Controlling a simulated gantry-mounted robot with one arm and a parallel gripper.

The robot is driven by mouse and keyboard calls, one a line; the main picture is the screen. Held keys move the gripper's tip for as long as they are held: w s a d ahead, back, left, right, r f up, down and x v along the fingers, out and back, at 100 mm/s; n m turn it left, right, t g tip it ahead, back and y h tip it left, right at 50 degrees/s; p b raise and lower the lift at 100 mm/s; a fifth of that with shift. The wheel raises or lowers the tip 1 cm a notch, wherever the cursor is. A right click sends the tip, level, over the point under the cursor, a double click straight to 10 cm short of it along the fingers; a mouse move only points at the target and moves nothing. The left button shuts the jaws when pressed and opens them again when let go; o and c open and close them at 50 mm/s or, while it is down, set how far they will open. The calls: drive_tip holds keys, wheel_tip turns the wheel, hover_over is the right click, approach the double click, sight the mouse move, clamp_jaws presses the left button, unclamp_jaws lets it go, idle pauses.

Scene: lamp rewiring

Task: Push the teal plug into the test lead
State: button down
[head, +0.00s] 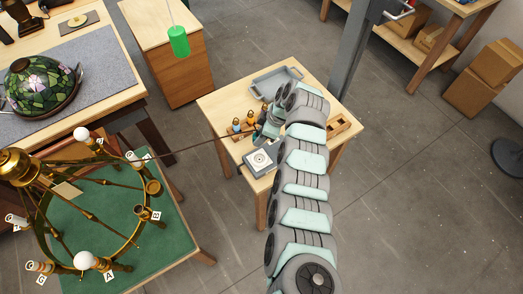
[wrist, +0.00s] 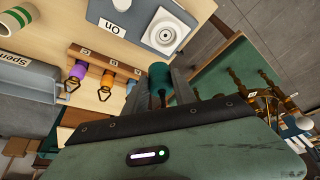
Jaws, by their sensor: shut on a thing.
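My gripper (wrist: 158,92) is shut on the teal plug (wrist: 158,72), a short teal cylinder whose end shows between the two fingertips in the wrist view. In the head view my gripper (head: 266,131) is over the small wooden table, just behind the grey test box, and hides the plug. The grey box, marked "On", has a round white socket (wrist: 166,31); it also shows in the head view (head: 259,162). The plug's end is near the box but looks apart from it. I cannot make out the test lead's end for certain.
A wooden rack (wrist: 98,66) with purple and orange plugs stands beside my gripper. A grey tray (head: 277,80) lies at the table's back. A thin dark line (head: 180,150) runs from the brass chandelier (head: 95,205) towards my gripper.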

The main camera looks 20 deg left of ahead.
sight(257, 159)
drive_tip(key=shift+n+g, duration=0.3)
drive_tip(key=shift+n, duration=0.3)
drive_tip(key=f, duration=0.1)
drive_tip(key=s+f+b, duration=0.1)
drive_tip(key=d+f, duration=0.1)
drive_tip(key=shift+s+f, duration=0.4)
drive_tip(key=shift+s+d+f, duration=0.15)
drive_tip(key=shift+f, duration=0.1)
drive_tip(key=shift+f+b, duration=1.5)
drive_tip(key=shift+f, duration=0.45)
drive_tip(key=shift+d+b, duration=0.1)
drive_tip(key=shift+b, duration=0.35)
drive_tip(key=shift+f+b, duration=0.15)
drive_tip(key=shift+b, duration=0.2)
drive_tip(key=c, duration=0.9)
unclamp_jaws()
drive_tip(key=shift+c, duration=0.2)
